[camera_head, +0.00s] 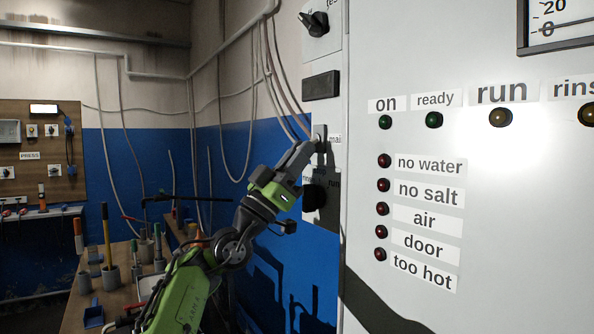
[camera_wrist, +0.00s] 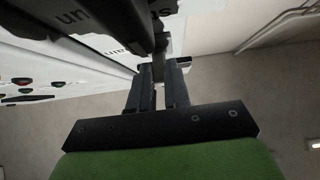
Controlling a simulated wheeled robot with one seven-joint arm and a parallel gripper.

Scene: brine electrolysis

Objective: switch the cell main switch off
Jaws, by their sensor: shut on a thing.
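The cell main switch (camera_head: 319,133) is on the side face of the white cabinet, beside a partly hidden label starting "mai". My gripper (camera_head: 312,145) reaches up to it from the lower left and covers most of it. In the wrist view my gripper (camera_wrist: 161,72) has its two dark fingers shut on the grey switch lever (camera_wrist: 162,46). The main label (camera_wrist: 117,46) shows just left of the lever there. I cannot tell from these views which position the lever is in.
A black rotary knob (camera_head: 314,196) sits just below the switch, close to my wrist. A dark block (camera_head: 322,86) and another black knob (camera_head: 315,23) are above it. The cabinet front (camera_head: 480,210) carries labelled lamps. A cluttered workbench (camera_head: 128,292) stands at left.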

